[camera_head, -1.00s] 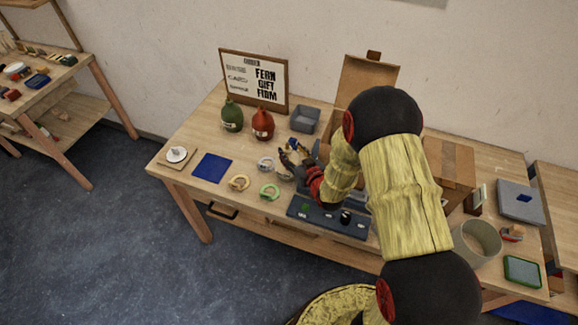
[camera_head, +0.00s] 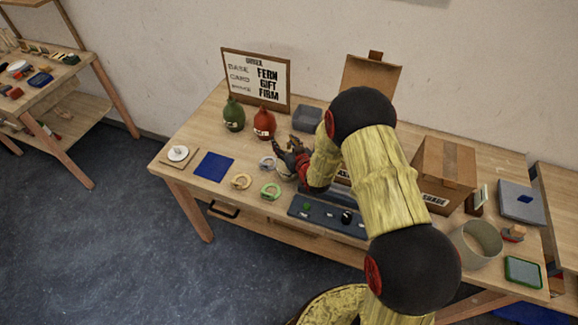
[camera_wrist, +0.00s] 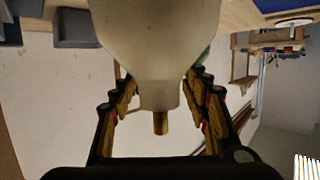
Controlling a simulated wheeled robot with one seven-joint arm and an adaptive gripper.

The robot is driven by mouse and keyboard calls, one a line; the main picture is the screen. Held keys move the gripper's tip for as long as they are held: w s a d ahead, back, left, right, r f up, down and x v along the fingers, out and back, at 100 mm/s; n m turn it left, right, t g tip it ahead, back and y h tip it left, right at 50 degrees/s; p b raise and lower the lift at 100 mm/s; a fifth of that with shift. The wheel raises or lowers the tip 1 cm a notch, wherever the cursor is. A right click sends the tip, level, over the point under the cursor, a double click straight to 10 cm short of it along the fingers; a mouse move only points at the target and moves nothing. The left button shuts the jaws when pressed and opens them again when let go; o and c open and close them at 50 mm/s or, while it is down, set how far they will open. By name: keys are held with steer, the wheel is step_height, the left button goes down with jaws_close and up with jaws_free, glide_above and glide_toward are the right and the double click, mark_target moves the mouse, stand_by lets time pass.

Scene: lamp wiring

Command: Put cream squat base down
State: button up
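The cream squat base (camera_wrist: 155,35) fills the top middle of the wrist view, its wide body tapering to a neck with a short brass-coloured stem. My gripper (camera_wrist: 160,85) has a finger on each side of the taper, and the fingertips appear to touch it. In the head view my gripper (camera_head: 287,157) is low over the table, left of the dark tray. A small cream part of the base (camera_head: 287,175) shows beneath the fingers; the rest is hidden. I cannot tell whether its underside touches the table.
A blue mat (camera_head: 213,166) lies left. A cream ring (camera_head: 241,181), a green ring (camera_head: 271,191) and a grey ring (camera_head: 266,162) lie nearby. Green (camera_head: 233,115) and red (camera_head: 264,123) bases stand behind. A dark tray (camera_head: 328,214) with knobs is right; a cardboard box (camera_head: 445,172) stands farther right.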

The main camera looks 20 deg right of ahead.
steer(key=shift+c, duration=1.2)
jaws_close()
